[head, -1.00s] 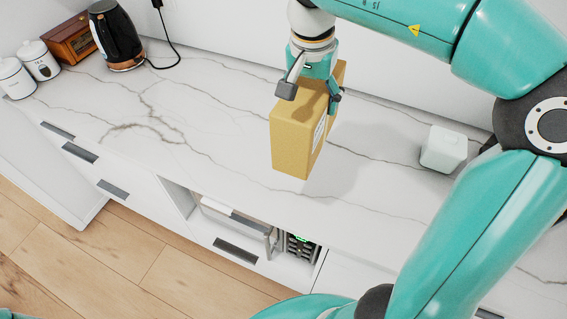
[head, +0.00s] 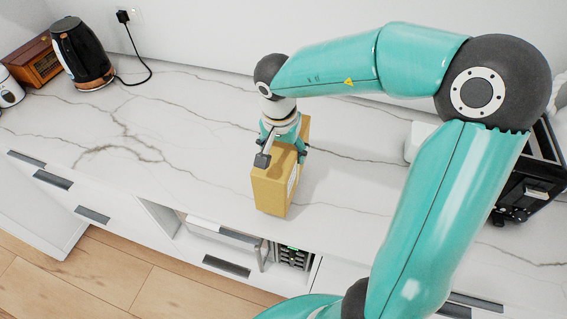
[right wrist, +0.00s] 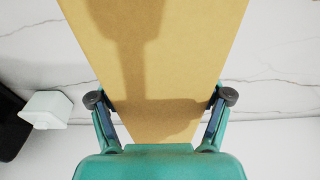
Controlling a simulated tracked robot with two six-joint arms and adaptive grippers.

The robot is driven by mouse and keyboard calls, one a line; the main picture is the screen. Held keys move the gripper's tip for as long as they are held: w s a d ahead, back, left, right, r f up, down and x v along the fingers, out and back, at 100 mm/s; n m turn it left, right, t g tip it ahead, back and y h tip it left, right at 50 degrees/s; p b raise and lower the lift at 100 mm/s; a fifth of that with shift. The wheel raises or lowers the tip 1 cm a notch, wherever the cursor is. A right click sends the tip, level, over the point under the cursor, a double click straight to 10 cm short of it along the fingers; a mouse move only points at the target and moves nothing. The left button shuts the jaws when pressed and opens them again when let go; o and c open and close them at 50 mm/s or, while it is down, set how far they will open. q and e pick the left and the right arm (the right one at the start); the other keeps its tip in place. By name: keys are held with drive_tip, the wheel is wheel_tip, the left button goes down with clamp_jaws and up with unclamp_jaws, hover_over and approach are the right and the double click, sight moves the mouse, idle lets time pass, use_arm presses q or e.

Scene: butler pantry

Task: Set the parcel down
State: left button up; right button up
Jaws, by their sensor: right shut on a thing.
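The parcel (head: 270,194) is a tan cardboard box with a white label on its right side. It stands upright, low over the white marble counter (head: 190,150) near its front edge. I cannot tell for sure whether its base touches the counter. My right gripper (head: 282,158) is shut on the parcel from above, one finger on each side. In the right wrist view the parcel (right wrist: 165,50) fills the middle between the fingertips (right wrist: 161,98). Its underside is hidden. My left gripper is not in view.
A black and copper kettle (head: 83,58), a wooden box (head: 32,62) and a white canister (head: 8,90) stand at the back left. A white block (right wrist: 46,108) and a black appliance (head: 530,185) are at the right, partly behind my arm. The counter left of the parcel is clear.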

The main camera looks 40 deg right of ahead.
drive_tip(key=shift+f, duration=2.35)
drive_tip(key=o, duration=1.6)
drive_tip(key=shift+o, duration=0.2)
drive_tip(key=shift+b, duration=0.3)
drive_tip(key=r, duration=0.4)
drive_tip(key=a+r, duration=0.1)
drive_tip(key=r, duration=0.3)
drive_tip(key=r+p, duration=0.1)
drive_tip(key=r, duration=0.3)
drive_tip(key=shift+s+a, duration=0.3)
drive_tip(key=shift+s, duration=0.1)
